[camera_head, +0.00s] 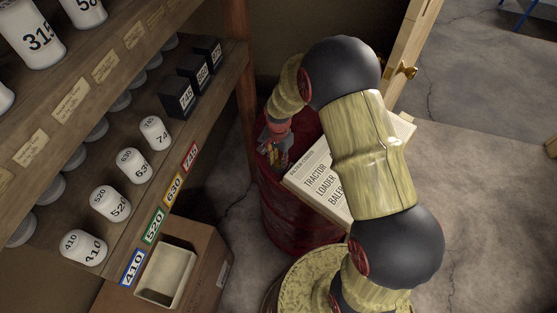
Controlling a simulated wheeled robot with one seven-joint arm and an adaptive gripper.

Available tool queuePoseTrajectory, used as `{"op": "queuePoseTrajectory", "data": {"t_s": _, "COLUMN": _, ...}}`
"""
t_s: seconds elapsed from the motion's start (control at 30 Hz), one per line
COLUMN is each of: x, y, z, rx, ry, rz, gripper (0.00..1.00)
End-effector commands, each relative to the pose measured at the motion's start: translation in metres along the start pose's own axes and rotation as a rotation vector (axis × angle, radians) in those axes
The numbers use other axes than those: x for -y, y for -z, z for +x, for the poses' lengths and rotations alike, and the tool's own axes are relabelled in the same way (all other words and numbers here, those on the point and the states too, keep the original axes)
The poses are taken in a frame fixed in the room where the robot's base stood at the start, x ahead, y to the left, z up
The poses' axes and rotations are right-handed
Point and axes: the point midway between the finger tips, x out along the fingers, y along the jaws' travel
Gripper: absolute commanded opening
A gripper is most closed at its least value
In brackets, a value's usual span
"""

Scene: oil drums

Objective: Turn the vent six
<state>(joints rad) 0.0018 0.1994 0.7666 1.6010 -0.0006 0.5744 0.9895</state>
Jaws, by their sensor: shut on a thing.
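A dark red oil drum (280,215) stands in the middle, beside the shelf. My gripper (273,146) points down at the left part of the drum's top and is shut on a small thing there. That thing sits where a drum vent would be, but my gripper hides it, so I cannot read any number on it. My arm crosses the view from the bottom right and covers part of the drum's top.
A sign (318,181) reading TRACTOR, LOADER, BALER lies against the drum, partly behind my arm. A wooden shelf (150,215) with numbered white canisters (83,247) and black boxes (176,97) fills the left. An open carton (215,255) stands below. Floor at right is clear.

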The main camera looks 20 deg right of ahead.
Motion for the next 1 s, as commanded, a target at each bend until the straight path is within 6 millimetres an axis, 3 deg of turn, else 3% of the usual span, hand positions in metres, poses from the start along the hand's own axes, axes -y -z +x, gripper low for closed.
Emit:
{"op": "queuePoseTrajectory", "data": {"t_s": 0.17, "x": 0.0001, "y": 0.0, "z": 0.0, "rx": 0.0, "ry": 0.0, "rz": 0.0, "gripper": 0.01}}
{"op": "queuePoseTrajectory", "data": {"t_s": 0.53, "x": 0.0004, "y": 0.0, "z": -0.0001, "rx": 0.0, "ry": 0.001, "rz": -0.072, "gripper": 0.01}}
{"op": "queuePoseTrajectory", "data": {"t_s": 1.0, "x": 0.0006, "y": -0.0004, "z": 0.0004, "rx": 0.001, "ry": 0.0, "rz": -0.46, "gripper": 0.01}}
